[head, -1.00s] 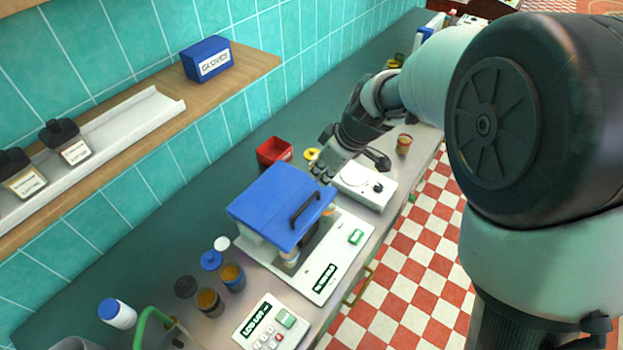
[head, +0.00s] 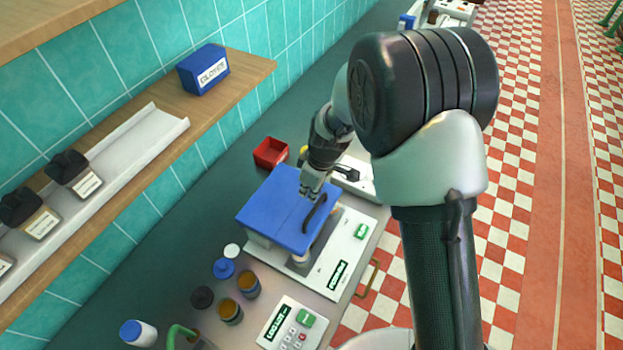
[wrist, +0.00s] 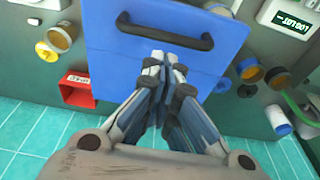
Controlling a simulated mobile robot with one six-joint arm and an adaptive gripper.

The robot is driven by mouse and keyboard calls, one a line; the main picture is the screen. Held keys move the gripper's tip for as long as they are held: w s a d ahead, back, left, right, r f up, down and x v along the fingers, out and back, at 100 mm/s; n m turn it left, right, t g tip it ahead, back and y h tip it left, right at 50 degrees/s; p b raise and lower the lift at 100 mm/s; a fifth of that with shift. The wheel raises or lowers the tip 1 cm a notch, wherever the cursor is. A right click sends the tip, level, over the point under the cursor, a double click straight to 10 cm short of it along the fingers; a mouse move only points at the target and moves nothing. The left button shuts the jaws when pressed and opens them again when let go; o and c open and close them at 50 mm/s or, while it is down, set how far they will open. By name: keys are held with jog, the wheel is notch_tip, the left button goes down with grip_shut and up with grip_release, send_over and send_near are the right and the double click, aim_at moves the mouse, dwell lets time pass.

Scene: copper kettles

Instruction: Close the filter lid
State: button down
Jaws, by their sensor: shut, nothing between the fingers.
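The blue lid (head: 285,208) with a dark bar handle (head: 314,212) sits over the white machine (head: 340,250) on the counter. A small round cup (head: 300,259) shows beneath the lid's front edge. My gripper (head: 308,192) is shut and empty, its fingertips at the lid's top just behind the handle. In the wrist view, the closed fingertips (wrist: 165,62) lie over the blue panel (wrist: 215,70), below the handle (wrist: 165,38). I cannot tell whether they touch it. The lid's hinge side is partly hidden by the gripper.
A red open box (head: 270,153) stands behind the machine. Several jars (head: 230,312) and a keypad device (head: 292,322) stand at the near side. Another white device (head: 358,180) is beyond the machine. A shelf (head: 200,115) runs along the tiled wall.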

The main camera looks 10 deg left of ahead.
aim_at(313, 209)
jog(key=shift+s+d+f, duration=0.1)
jog(key=shift+d+f, duration=0.05)
jog(key=shift+f, duration=0.55)
jog(key=shift+d+f, duration=0.1)
jog(key=shift+f, duration=0.55)
jog(key=f+b, duration=0.2)
jog(key=b, duration=0.1)
jog(key=shift+s+d, duration=0.15)
jog(key=shift+d, duration=0.2)
jog(key=shift+s+d, duration=0.15)
jog(key=shift+s, duration=0.1)
notch_tip(313, 209, up, 14)
jog(key=d+p, duration=0.1)
jog(key=p, duration=0.1)
jog(key=shift+r, duration=0.2)
